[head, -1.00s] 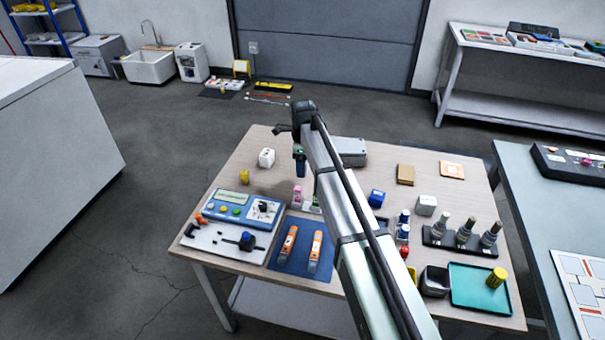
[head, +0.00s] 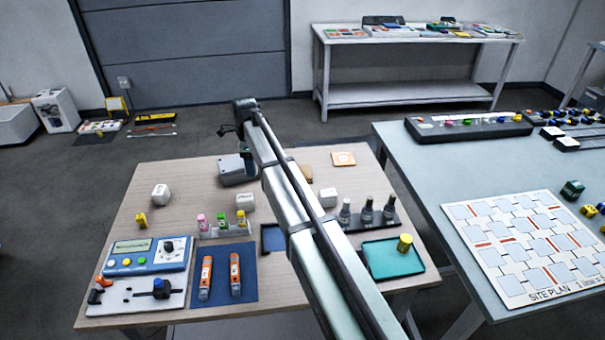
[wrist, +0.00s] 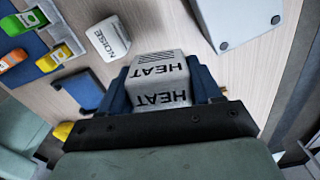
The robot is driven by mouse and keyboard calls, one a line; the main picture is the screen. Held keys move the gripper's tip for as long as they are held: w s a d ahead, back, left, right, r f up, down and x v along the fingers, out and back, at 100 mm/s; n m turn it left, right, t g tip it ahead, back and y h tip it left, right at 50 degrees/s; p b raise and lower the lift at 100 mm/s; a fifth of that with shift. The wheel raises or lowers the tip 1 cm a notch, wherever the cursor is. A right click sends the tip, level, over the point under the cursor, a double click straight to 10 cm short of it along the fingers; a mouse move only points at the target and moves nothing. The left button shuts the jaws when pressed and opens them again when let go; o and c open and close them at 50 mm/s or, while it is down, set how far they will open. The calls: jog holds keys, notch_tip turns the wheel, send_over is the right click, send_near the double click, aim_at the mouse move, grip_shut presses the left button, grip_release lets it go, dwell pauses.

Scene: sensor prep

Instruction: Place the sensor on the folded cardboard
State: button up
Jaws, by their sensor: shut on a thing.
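A white block marked HEAT, the sensor (wrist: 160,72), sits between the two blue fingers of my gripper (wrist: 162,88) in the wrist view. The gripper is shut on it. In the head view my arm's end is near the grey case, and the fingers and held sensor cannot be made out there. A tan piece that looks like the folded cardboard (head: 306,172) shows just right of my arm, toward the back of the wooden table. My arm partly hides it. I cannot see the cardboard in the wrist view.
A grey case (head: 232,171) stands beside my arm. A white NOISE block (wrist: 108,38) lies near my gripper. Other white blocks (head: 160,193) (head: 328,197), a bottle rack (head: 222,230), a dark rack (head: 368,218) and a green tray (head: 392,259) stand on the wooden table (head: 180,176).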

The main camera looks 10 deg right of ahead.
jog(key=w+d+r+m, duration=0.1)
jog(key=w+d, duration=0.2)
jog(key=d, duration=0.6)
jog(key=w+d+r, duration=0.1)
jog(key=w+d, duration=0.2)
jog(key=d, duration=0.7)
jog(key=f+n, duration=0.1)
jog(key=f, duration=0.6)
jog(key=f+n, duration=0.1)
jog(key=f, duration=0.2)
jog(key=shift+w+a+f+n, duration=0.2)
jog(key=shift+w+f+n, duration=0.05)
jog(key=shift+w+n, duration=0.1)
jog(key=shift+f, duration=0.1)
jog(key=o, duration=1.1)
notch_tip(320, 180, up, 12)
jog(key=shift+r, duration=0.15)
